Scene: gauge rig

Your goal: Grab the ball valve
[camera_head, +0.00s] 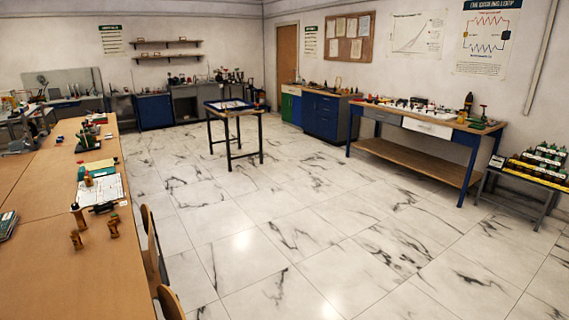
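I cannot pick out a ball valve for sure; the small items are too far off and too coarse to tell. On the long tan table (75,275) at left lie a dark fitting-like piece (102,208), a brownish upright piece (78,217) and two small brown pieces (76,240) (113,228). Several small items also stand on the wooden bench (410,119) at right, among them a green device with a red top (482,120). My gripper is not in view.
A small table with a dark blue tray (231,106) stands mid-room. Wooden chairs (150,247) sit against the tan table's right side. A rack of dark bottles (541,164) stands at far right. The marble floor (300,240) between the tables is clear.

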